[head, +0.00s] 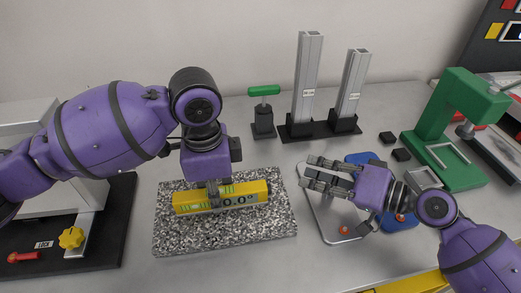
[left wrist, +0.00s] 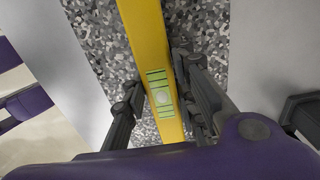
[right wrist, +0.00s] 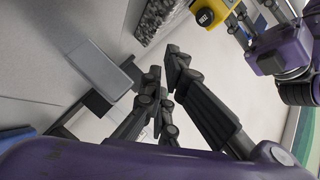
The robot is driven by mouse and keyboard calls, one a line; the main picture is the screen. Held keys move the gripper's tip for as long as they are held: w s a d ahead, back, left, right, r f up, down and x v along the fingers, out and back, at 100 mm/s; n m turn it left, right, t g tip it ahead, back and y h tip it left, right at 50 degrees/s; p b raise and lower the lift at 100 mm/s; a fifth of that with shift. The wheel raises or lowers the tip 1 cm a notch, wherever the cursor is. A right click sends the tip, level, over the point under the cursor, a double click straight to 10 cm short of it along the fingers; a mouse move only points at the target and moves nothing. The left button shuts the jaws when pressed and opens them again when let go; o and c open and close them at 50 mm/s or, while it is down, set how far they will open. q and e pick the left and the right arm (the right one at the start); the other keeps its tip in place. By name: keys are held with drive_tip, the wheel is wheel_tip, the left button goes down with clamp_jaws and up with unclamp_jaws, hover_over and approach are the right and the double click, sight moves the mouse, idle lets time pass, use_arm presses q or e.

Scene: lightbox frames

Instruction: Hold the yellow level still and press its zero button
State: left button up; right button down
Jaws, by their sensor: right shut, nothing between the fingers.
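The yellow level (head: 263,190) lies on the speckled granite plate (head: 275,230). Its front display reads 0.0°. My left gripper (head: 213,193) comes down from above with one finger on each side of the level, shut on it beside the green vial. The left wrist view shows the fingers flanking the yellow body (left wrist: 145,25) and the green vial (left wrist: 160,95). My right gripper (head: 328,177) is shut and empty, to the right of the plate and apart from the level. The right wrist view shows the level's end (right wrist: 208,14) with a dark panel at the top. I cannot make out the zero button.
Two metal posts (head: 307,75) and a green-handled clamp (head: 263,110) stand behind. A green press frame (head: 440,125) is at the right. A yellow knob (head: 70,238) is at the left.

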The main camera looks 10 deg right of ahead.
use_arm(q)
drive_tip(key=o, duration=0.4)
